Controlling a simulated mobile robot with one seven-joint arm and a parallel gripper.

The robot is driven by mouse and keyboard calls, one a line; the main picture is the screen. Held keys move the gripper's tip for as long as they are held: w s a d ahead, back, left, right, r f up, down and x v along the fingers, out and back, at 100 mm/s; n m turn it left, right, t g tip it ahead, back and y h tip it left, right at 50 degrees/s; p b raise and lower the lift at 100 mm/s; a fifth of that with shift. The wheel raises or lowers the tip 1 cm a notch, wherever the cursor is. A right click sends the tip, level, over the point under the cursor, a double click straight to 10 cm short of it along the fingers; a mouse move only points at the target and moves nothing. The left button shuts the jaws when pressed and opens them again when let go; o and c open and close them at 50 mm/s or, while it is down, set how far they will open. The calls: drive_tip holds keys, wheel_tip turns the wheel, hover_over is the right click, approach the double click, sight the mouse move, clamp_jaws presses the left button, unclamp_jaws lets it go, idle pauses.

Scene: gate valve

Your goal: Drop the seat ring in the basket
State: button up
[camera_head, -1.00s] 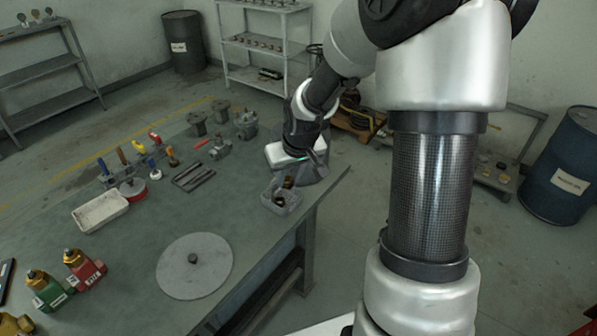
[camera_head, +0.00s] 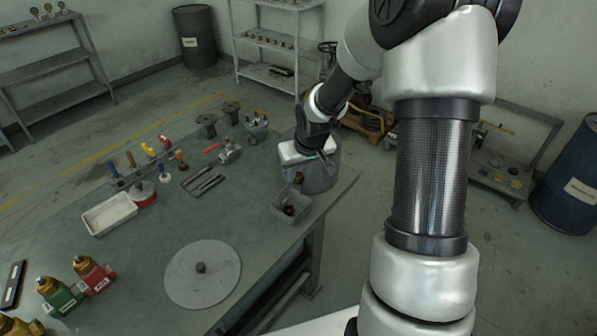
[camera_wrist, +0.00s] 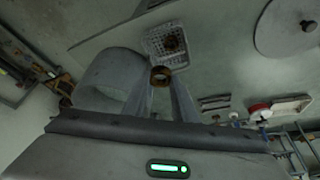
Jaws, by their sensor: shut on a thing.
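My gripper (camera_wrist: 161,86) points down over the bench edge. It is shut on a small brown ring, the seat ring (camera_wrist: 160,76), held between the fingertips. The ring also shows in the head view (camera_head: 298,178), just above the far side of the basket. The grey mesh basket (camera_wrist: 150,40) stands on the bench; it is also in the head view (camera_head: 279,208). Another dark brown round part (camera_wrist: 172,42) lies in the basket. In the wrist view the held ring appears at the basket's near edge; its height above the rim is hard to tell.
A large grey cylinder (camera_head: 318,180) stands right beside the basket, close to my gripper. A grey round disc (camera_head: 203,278), a white tray (camera_head: 110,214), a tool rack and valve parts are on the bench. The bench (camera_head: 240,215) is clear left of the basket.

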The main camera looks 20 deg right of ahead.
drive_tip(key=shift+f+b, duration=1.65)
drive_tip(key=shift+f, duration=0.55)
wheel_tip(320, 180, down, 4)
drive_tip(key=b, duration=0.3)
drive_tip(key=shift+r, duration=0.15)
drive_tip(key=o, duration=1.1)
